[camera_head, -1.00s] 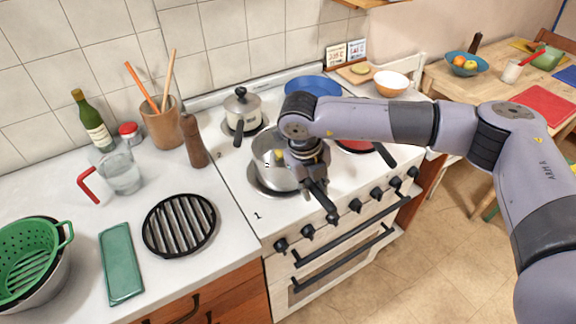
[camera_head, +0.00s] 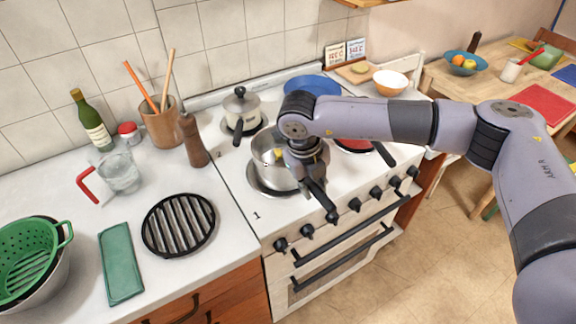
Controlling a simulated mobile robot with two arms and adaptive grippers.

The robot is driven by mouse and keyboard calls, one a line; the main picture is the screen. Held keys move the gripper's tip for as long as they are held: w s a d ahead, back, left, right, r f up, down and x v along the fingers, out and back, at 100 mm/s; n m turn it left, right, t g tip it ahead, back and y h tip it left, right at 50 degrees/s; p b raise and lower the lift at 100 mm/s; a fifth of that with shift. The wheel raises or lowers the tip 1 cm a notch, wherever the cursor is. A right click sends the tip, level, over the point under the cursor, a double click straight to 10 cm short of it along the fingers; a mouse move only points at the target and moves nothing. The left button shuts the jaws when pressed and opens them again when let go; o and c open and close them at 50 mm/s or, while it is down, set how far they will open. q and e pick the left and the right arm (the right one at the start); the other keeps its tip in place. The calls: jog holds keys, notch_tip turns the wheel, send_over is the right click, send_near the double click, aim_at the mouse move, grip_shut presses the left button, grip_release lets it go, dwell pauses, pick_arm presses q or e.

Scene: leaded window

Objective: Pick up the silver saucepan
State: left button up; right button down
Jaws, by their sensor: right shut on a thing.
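The silver saucepan (camera_head: 268,165) is over the front-left burner of the white stove, with its black handle pointing toward the front edge. A small yellow thing shows inside it. My right gripper (camera_head: 312,180) comes down from above at the pan's right side and is shut on the pan near the handle. My arm hides the pan's right part and the fingertips. I cannot tell exactly whether the pan's base touches the burner. My left gripper is not in view.
A lidded pot (camera_head: 241,108) stands on the back-left burner. A red pan (camera_head: 356,145) is at the right, partly behind my arm. A pepper mill (camera_head: 194,142) and a black trivet (camera_head: 179,225) are on the left counter. The trivet is empty.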

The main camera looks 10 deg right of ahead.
jog(key=shift+w+r, duration=0.1)
jog(key=shift+r, duration=0.05)
jog(key=shift+r, duration=0.55)
notch_tip(320, 180, up, 19)
jog(key=b, duration=0.4)
jog(key=shift+b, duration=0.3)
jog(key=shift+f, duration=0.15)
jog(key=c, duration=2.1)
grip_release()
grip_shut()
jog(key=shift+f, duration=0.15)
